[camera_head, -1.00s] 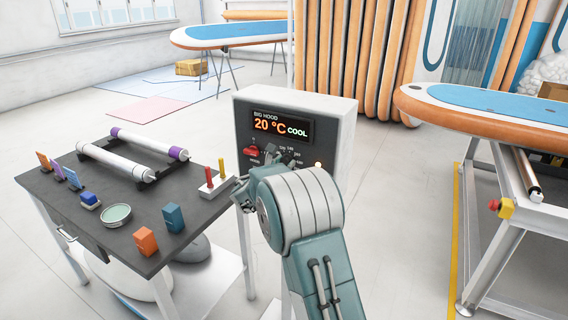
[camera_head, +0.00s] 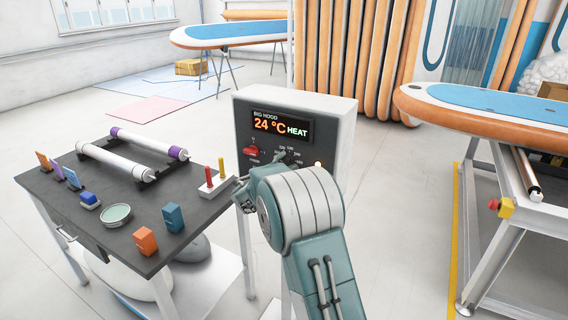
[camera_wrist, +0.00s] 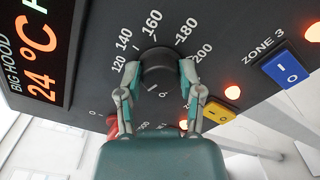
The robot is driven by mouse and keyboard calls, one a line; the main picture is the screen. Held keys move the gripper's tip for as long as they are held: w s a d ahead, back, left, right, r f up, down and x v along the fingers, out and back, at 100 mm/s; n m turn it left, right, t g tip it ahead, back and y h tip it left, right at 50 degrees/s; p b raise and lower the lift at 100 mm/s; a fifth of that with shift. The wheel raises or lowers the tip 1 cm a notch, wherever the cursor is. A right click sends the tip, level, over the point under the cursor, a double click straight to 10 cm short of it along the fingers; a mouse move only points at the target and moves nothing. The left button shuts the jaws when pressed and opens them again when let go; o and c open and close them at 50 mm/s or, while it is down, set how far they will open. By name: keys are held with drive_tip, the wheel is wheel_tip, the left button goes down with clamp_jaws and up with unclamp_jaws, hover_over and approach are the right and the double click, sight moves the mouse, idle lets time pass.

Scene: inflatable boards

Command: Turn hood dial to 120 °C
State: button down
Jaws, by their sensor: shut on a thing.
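In the wrist view, the black round dial (camera_wrist: 158,66) sits on the dark panel among printed numbers from 120 to 200. My gripper (camera_wrist: 158,76) has one finger on each side of the dial and is shut on it. The dial's pointer is hard to make out. In the head view, my arm hides most of the dial, and the gripper shows only in small part.
A red switch (camera_head: 251,151) is left of the dial. Yellow (camera_wrist: 219,112) and blue (camera_wrist: 288,69) switches are right of it in the wrist view. The table (camera_head: 75,220) at left holds rollers and small blocks. A board on a stand (camera_head: 500,120) is at right.

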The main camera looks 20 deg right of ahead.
drive_tip(key=m, duration=0.5)
drive_tip(key=shift+f, duration=0.1)
drive_tip(key=shift+f+m, duration=0.1)
drive_tip(key=shift+m, duration=1.6)
drive_tip(key=shift+f, duration=0.1)
drive_tip(key=shift+c, duration=1.3)
unclamp_jaws()
drive_tip(key=shift+d, duration=0.1)
drive_tip(key=v, duration=1.2)
